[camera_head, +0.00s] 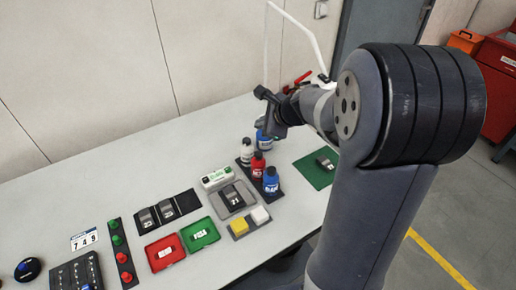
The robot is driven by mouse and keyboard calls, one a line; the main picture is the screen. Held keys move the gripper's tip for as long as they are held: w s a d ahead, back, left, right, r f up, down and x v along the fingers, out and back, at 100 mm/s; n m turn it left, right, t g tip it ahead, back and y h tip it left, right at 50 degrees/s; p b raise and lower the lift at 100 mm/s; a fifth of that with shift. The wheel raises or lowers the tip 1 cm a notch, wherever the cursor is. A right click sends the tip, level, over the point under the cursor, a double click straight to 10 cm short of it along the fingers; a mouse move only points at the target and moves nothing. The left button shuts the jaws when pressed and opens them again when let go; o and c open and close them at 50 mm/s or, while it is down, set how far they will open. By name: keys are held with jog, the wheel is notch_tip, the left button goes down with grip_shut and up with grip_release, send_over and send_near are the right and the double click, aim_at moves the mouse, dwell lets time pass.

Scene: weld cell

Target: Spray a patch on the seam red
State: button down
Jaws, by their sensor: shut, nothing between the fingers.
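A red bottle (258,165) stands upright on a dark strip on the bench, between a white bottle (247,152) and a blue bottle (271,180). My gripper (270,112) is shut and empty, above and behind the bottles and apart from them. I cannot clearly pick out a seam. Small dark grey parts lie on a grey pad (246,208), a black mat (185,200) and a green mat (314,176); any seam on them is too small to tell.
A pale device (216,178) is behind the grey pad. Another blue item (262,140) is partly hidden below my gripper. The bench's back left (90,195) is clear.

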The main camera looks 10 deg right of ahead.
aim_at(261, 156)
jog(key=shift+f, duration=0.1)
notch_tip(261, 156, down, 9)
jog(key=b, duration=0.8)
dwell(2.0)
jog(key=shift+f+b, duration=0.25)
jog(key=shift+b, duration=0.15)
jog(key=shift+f+b, duration=0.45)
jog(key=shift+f, duration=0.05)
dwell(0.5)
jog(key=shift+r, duration=0.1)
jog(key=shift+r+p, duration=0.8)
notch_tip(261, 156, up, 5)
jog(key=p, duration=0.4)
